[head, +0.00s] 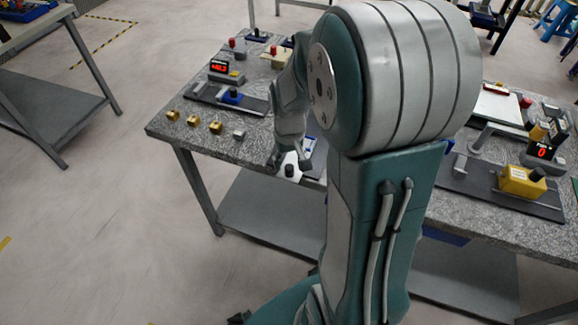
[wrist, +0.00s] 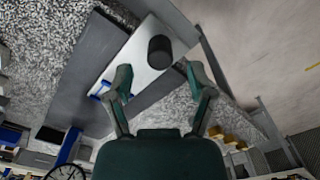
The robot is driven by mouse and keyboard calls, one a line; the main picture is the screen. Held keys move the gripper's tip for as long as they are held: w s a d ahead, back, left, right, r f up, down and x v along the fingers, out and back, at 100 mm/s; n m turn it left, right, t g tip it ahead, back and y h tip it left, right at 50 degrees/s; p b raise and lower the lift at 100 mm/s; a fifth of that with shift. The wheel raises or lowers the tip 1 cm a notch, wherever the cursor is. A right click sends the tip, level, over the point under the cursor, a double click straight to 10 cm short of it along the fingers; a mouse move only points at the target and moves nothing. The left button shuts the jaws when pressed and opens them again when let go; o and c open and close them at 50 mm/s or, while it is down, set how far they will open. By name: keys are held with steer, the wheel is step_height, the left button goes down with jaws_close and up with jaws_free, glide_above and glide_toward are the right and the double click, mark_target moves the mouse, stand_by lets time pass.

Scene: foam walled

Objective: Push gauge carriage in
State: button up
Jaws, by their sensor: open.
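A white block with a black knob (head: 290,171) is at the front edge of the table, just at my gripper (head: 291,162). In the wrist view the white block (wrist: 138,68) lies on a dark grey base, and its black knob (wrist: 160,52) stands just beyond and between the fingertips. My gripper (wrist: 160,79) is open and empty, with a finger on either side below the knob. I cannot tell whether a finger touches it. Other knobbed carriages show: a blue one (head: 231,96) on a dark rail at left and a yellow one (head: 522,180) at right. My arm hides the table's middle.
A red-digit display (head: 219,67) stands behind the blue carriage, another (head: 542,151) behind the yellow one. Small brass blocks (head: 194,120) and a grey block (head: 239,133) line the front left table edge. Open floor (head: 110,220) lies left of the table.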

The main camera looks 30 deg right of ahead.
mark_target(289, 167)
steer(key=shift+f, duration=1.55)
jaws_close()
steer(key=w+d, duration=0.2)
steer(key=d, duration=0.1)
steer(key=w+d, duration=0.3)
steer(key=d, duration=0.1)
steer(key=w+d, duration=0.3)
steer(key=shift+w+d, duration=0.15)
steer(key=shift+d, duration=0.15)
steer(key=shift+c, duration=0.6)
jaws_free()
steer(key=shift+o, duration=0.6)
steer(key=shift+d, duration=0.15)
